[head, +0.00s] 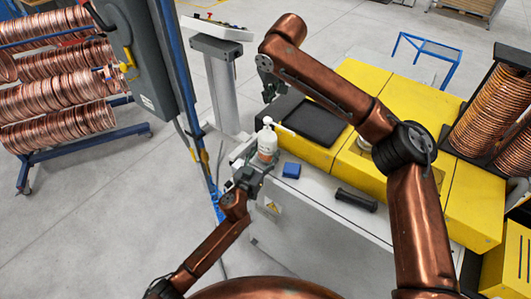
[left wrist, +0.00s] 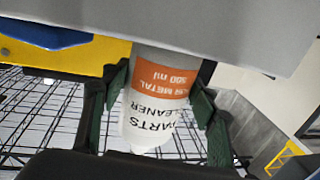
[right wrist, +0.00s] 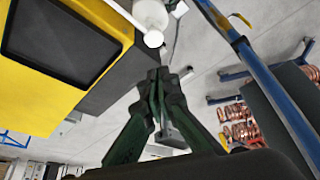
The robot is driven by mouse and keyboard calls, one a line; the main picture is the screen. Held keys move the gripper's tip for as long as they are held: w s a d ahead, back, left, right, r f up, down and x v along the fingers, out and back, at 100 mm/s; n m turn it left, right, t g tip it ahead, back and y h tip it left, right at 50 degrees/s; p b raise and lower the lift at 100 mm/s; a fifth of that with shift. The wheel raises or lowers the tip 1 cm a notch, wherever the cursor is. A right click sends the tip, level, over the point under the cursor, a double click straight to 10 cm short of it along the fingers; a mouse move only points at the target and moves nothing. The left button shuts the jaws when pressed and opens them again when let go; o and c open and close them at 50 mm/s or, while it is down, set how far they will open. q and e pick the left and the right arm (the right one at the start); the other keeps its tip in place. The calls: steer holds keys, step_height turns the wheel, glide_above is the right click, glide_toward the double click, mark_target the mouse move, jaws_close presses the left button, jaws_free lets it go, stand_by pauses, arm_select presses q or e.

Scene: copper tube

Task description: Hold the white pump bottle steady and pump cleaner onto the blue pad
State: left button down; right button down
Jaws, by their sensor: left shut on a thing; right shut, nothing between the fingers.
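The white pump bottle (head: 267,143) with an orange label band stands upright at the left end of the bench. Its label shows inverted in the left wrist view (left wrist: 155,105). My left gripper (head: 256,172) is shut around the bottle's body, one finger on each side. The blue pad (head: 291,170) lies on the bench just right of the bottle; part of it shows in the left wrist view (left wrist: 45,35). My right gripper (head: 268,92) is shut and empty, above and behind the pump head. The white pump head (right wrist: 151,14) shows beyond its fingertips (right wrist: 158,75).
A black cylindrical object (head: 356,200) lies on the grey bench top (head: 318,187). A yellow machine (head: 400,100) with a black tray (head: 316,123) stands behind. A grey post-mounted box (head: 135,50) and blue upright are at left. Copper coils (head: 55,85) stand farther left.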

mark_target(267, 118)
steer(key=shift+f, duration=2.6)
steer(key=shift+f, duration=0.1)
steer(key=shift+f, duration=1.55)
steer(key=shift+r, duration=1.55)
steer(key=shift+r, duration=0.1)
step_height(267, 118, up, 6)
steer(key=shift+f, duration=0.1)
